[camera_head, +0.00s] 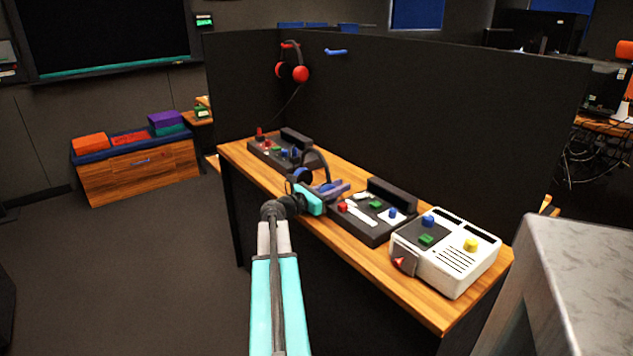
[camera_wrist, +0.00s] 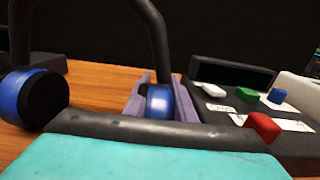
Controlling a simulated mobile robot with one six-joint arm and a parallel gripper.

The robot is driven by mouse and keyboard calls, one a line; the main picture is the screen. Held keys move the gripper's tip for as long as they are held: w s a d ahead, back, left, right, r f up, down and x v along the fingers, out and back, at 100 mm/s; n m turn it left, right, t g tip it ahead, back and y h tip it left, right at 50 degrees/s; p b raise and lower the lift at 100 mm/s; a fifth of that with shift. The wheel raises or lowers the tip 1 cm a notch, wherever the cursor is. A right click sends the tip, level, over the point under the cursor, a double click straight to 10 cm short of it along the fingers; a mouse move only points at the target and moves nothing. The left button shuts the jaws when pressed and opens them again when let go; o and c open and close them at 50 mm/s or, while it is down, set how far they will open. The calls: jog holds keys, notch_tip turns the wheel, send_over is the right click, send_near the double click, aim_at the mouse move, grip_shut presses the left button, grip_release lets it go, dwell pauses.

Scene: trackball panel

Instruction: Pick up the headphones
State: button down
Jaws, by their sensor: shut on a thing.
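The headphones with a black band and blue ear cups (camera_head: 302,175) are at the desk's front edge, between two black control panels. In the wrist view one ear cup (camera_wrist: 32,100) is at the left, and the other (camera_wrist: 159,104) sits between the purple fingers of my gripper (camera_wrist: 160,100). My gripper (camera_head: 334,190) is shut on this second cup. The headband arches upward and its top is cut off in the wrist view. I cannot tell whether the headphones touch the desk.
A black control panel (camera_head: 373,232) with coloured buttons is just right of my gripper, then a white console (camera_head: 455,268). Another black panel (camera_head: 268,156) lies farther back on the wooden desk (camera_head: 345,250). Red headphones (camera_head: 300,73) hang on the dark partition (camera_head: 420,110), beside an empty blue hook (camera_head: 336,52).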

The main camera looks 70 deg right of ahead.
jog(key=shift+r, duration=0.15)
notch_tip(320, 180, up, 18)
jog(key=p, duration=0.1)
jog(key=shift+p, duration=0.4)
dwell(0.3)
jog(key=shift+w, duration=0.15)
dwell(1.0)
